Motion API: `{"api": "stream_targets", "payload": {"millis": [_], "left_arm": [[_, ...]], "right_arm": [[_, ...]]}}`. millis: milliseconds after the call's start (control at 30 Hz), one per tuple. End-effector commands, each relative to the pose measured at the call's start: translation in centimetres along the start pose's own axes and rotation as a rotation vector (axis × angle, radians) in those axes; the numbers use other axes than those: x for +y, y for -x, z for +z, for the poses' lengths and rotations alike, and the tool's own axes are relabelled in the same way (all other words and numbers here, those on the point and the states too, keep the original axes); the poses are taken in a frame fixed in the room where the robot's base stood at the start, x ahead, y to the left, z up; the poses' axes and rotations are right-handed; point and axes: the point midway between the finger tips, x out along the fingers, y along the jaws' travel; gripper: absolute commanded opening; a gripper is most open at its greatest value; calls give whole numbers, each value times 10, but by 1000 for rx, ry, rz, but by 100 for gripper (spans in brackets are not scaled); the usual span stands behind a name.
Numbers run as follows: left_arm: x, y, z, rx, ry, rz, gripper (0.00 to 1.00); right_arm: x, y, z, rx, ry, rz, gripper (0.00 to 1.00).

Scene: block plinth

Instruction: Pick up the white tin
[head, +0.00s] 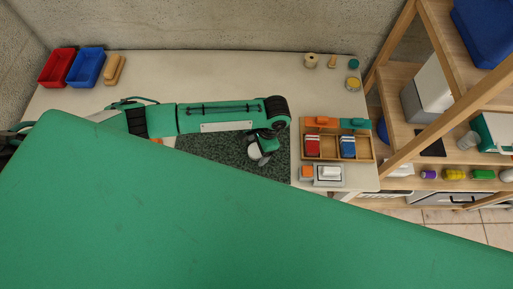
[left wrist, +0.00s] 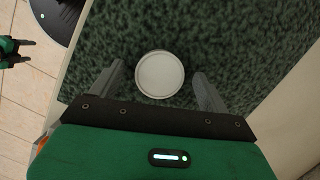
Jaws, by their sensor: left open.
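The white tin (left wrist: 160,74) shows from above as a round white lid on the dark green speckled mat (left wrist: 220,35) in the left wrist view. My left gripper (left wrist: 160,82) is open above it, with one finger on each side of the tin and a gap to both. In the head view the left gripper (head: 262,155) hangs over the mat, and the tin (head: 254,153) shows partly behind it. My right gripper (left wrist: 28,52) shows at the left edge of the wrist view, over the floor, with its fingers apart and nothing between them.
A wooden tray (head: 329,159) with red and blue blocks stands right of the mat. A grey plinth (head: 322,182) with orange and white blocks is in front of it. Red (head: 57,67) and blue bins (head: 86,67) stand at the back left. A wooden shelf (head: 441,118) stands at the right.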

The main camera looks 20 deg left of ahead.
Motion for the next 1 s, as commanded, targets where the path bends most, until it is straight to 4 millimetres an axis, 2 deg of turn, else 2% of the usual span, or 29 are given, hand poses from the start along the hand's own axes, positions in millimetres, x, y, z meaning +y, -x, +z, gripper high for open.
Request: {"api": "stream_targets", "payload": {"millis": [233, 267, 500, 833, 1000], "left_arm": [[0, -3, 0, 0, 0, 0, 79], [0, -3, 0, 1, 0, 0, 75], [0, -2, 0, 1, 0, 0, 28], [0, 0, 0, 2, -1, 0, 27], [-1, 13, 2, 5, -1, -1, 27]], "right_arm": [[2, 0, 0, 0, 0, 2, 59], [2, 0, 0, 0, 0, 2, 59], [3, 0, -1, 1, 0, 3, 59], [3, 0, -1, 1, -1, 3, 59], [2, -5, 0, 1, -1, 3, 59]]}}
